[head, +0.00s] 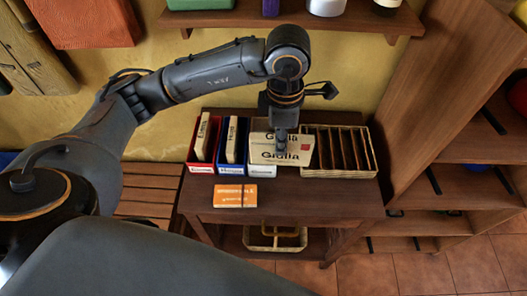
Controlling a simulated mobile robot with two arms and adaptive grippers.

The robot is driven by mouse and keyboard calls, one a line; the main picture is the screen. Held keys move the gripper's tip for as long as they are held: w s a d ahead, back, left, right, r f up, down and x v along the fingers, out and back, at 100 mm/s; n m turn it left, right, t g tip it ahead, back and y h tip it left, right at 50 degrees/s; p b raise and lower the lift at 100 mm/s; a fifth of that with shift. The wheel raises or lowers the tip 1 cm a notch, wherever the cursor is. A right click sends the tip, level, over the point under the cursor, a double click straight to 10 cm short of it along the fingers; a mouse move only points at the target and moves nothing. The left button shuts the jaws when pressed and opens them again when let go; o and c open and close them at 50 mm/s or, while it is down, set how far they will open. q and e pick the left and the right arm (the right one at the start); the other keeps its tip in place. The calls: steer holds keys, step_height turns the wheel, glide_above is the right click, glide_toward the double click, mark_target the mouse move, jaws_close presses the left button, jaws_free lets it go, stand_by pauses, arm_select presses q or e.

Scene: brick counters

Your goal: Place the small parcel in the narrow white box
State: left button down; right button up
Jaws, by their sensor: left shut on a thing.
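My left gripper (281,146) comes down from above and is shut on a cream parcel (268,157) with dark lettering. The parcel is upright, over or partly in the narrow white box (262,170) on the brown table. I cannot tell how deep it sits. Another cream face with similar lettering shows just behind it, partly hidden by the gripper. My right gripper is not in view.
A red box (199,168) and a blue box (230,168), each with a parcel in it, stand left of the white box. A slotted wicker rack (341,173) stands right. An orange packet (236,195) lies in front. Wooden shelves (440,110) rise at right.

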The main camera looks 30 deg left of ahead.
arm_select(q)
steer(key=n, duration=0.3)
steer(key=w+n, duration=0.1)
steer(key=n, duration=0.1)
steer(key=shift+d+f, duration=0.2)
steer(key=shift+d, duration=0.1)
steer(key=n, duration=0.3)
steer(key=w+n+b, duration=0.1)
steer(key=n, duration=0.1)
steer(key=shift+d+f, duration=0.15)
steer(key=shift+d, duration=0.25)
steer(key=w+a+f+n+p, duration=0.2)
steer(key=a+f, duration=0.1)
steer(key=f, duration=0.1)
steer(key=w+a+f+n+p, duration=0.2)
steer(key=w+a+f+n, duration=0.1)
steer(key=a+f, duration=0.1)
steer(key=w+a+f+n+p, duration=0.2)
steer(key=a+f+n, duration=0.1)
steer(key=a+f, duration=0.1)
steer(key=shift+w+a+f, duration=0.1)
steer(key=shift+w+f, duration=0.25)
steer(key=shift+w, duration=0.05)
steer(key=shift+f, duration=0.3)
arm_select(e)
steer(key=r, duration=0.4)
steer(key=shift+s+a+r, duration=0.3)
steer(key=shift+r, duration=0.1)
